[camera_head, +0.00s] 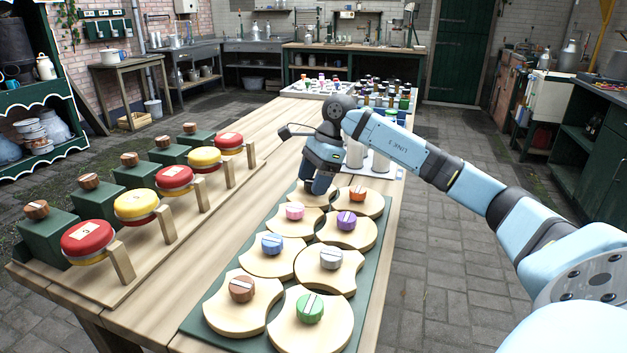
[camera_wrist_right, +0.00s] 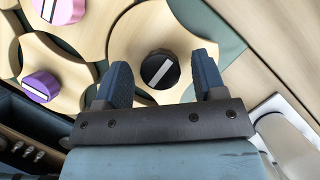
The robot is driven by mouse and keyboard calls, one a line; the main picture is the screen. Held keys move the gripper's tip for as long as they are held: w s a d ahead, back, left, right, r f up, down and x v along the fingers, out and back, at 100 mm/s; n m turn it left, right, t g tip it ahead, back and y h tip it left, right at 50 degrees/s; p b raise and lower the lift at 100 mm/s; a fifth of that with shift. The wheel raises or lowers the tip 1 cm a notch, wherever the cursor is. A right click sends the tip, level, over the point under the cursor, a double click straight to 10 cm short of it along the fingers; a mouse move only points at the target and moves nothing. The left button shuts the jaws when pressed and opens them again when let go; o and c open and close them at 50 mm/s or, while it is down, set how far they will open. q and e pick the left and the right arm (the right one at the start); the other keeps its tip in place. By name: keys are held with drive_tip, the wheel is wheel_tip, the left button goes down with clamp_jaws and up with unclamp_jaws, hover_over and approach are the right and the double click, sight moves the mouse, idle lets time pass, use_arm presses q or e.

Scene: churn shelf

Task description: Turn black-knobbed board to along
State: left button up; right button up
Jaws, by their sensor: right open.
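The black-knobbed board (camera_wrist_right: 145,35) is pale wood with a round black knob (camera_wrist_right: 160,69), seen in the right wrist view. A white bar across the knob slants from lower left to upper right there. My right gripper (camera_wrist_right: 162,62) is open, with one blue finger on each side of the knob and gaps between fingers and knob. In the head view my right gripper (camera_head: 318,187) points down over this board (camera_head: 303,201) at the far left of the board group and hides its knob. My left gripper is not in view.
Other knobbed boards lie close around on the green base (camera_head: 192,322): pink (camera_head: 295,211), orange (camera_head: 357,193), purple (camera_head: 347,220), blue, grey, brown and green. A rack with red and yellow discs (camera_head: 88,237) stands left. White cylinders (camera_head: 378,163) stand right of the gripper.

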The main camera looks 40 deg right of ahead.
drive_tip(key=c, duration=0.9)
